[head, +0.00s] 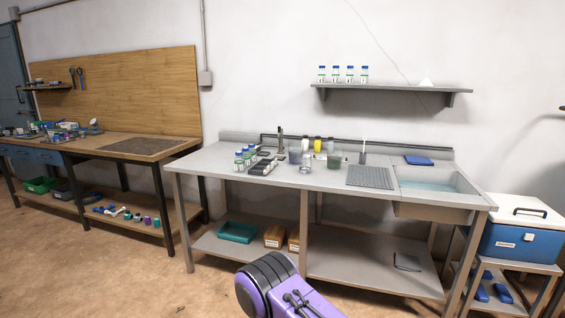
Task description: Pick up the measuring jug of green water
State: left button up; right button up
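A small jug with dark green contents (334,161) stands on the grey steel bench (220,167), near its back and left of the ribbed drain mat. A similar jug with greyish contents (295,157) stands to its left. A small clear vessel (305,168) stands in front, between the two. The jugs are small in the picture, so markings and handles cannot be made out. Neither of my grippers is in view; only a purple and black part of mine shows at the bottom middle, well short of the bench.
Several capped bottles (243,157) and a dark rack (263,167) are to the left. A ribbed mat (370,177) and water-filled sink (435,185) lie right. A blue cooler (522,243) stands beyond. The floor before the bench is clear.

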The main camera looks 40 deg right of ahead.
aim_at(334, 153)
jog(key=u, duration=0.2)
jog(key=i, duration=2)
jog(key=z, duration=1.35)
jog(key=i, duration=0.8)
jog(key=z, duration=0.85)
